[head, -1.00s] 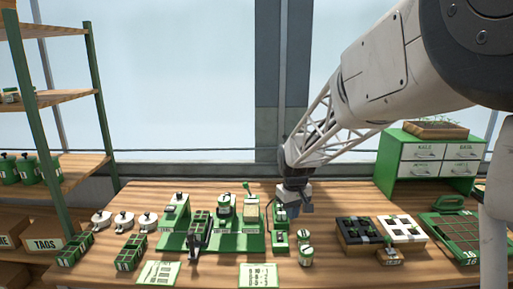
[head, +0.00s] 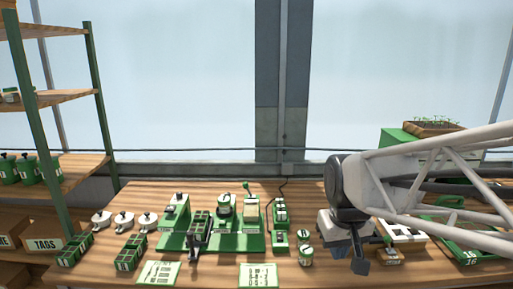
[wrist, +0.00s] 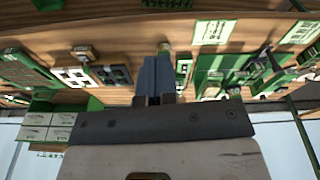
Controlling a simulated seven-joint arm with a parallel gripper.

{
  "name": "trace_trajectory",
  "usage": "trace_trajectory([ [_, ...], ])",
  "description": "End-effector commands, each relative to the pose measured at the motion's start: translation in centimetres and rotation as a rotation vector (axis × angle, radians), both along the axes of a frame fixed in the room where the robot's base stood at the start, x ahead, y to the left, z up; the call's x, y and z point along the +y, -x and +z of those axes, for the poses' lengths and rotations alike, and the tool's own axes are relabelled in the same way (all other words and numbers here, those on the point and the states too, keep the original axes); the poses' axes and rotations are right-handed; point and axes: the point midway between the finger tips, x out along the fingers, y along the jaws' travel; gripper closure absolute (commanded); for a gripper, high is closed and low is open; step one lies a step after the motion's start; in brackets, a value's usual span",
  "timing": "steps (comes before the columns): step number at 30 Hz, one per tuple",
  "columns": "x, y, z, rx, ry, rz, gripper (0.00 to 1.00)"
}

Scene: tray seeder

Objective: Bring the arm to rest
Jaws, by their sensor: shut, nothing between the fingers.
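My gripper (head: 359,264) is at the right of the bench in the head view, above the tabletop, with my arm reaching in from the right edge. In the wrist view its fingers (wrist: 157,75) are together with nothing between them. A small jar shows just past the fingertips in the wrist view; in the head view the small green-and-white jar (head: 305,256) stands on the bench left of my gripper, apart from it. The gripper and arm hide part of the black-and-white seedling trays.
The green seeder base (head: 172,241) with its fixtures stands mid-bench. Two cards (head: 158,273) lie at the front edge. Small green trays (head: 130,252) and white lidded pots (head: 123,220) are at left. A shelf rack (head: 98,100) stands far left. A green drawer cabinet (head: 396,141) is at back right.

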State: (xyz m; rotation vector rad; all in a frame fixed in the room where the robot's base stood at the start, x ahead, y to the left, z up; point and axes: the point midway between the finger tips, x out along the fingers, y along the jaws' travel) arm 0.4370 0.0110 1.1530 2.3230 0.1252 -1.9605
Motion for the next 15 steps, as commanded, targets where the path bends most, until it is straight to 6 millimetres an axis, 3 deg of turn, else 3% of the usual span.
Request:
trace_trajectory([
  [9,-1.1,7.9,-0.4,-0.043,-0.012,-0.092,1.00],
  [15,-1.4,11.1,-1.1,-0.059,-0.018,-0.133,1.00],
])
